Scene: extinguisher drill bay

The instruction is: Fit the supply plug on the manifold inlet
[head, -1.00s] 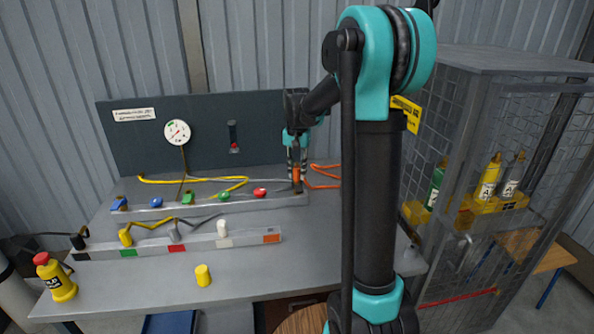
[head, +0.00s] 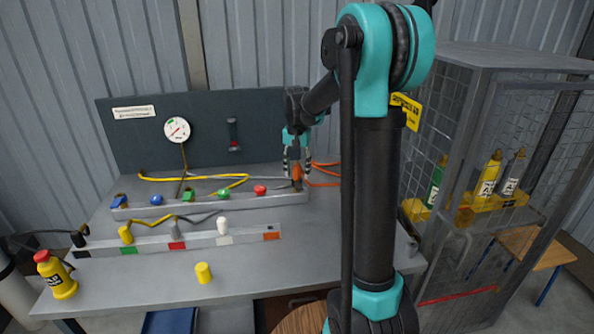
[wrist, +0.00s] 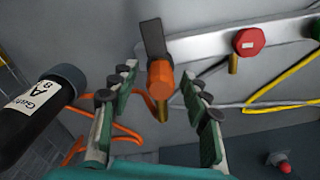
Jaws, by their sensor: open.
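The orange supply plug (head: 297,172) is at the right end of the manifold (head: 210,207). In the wrist view the plug (wrist: 160,76) shows as an orange body with a brass part below it and a dark flat tab above. It is in line with the manifold's end (wrist: 200,45); I cannot tell whether it is fully seated, and the inlet itself is hidden. My gripper (head: 297,163) is above the plug. In the wrist view my gripper (wrist: 158,77) is open, with a finger on each side of the plug and visible gaps between.
An orange hose (head: 325,178) lies right of the manifold, and a yellow hose (head: 190,180) behind it. Coloured valve knobs line the manifold, including a red one (head: 260,190). A front rail (head: 200,241) holds several plugs. A mesh cage (head: 480,180) stands right of the bench.

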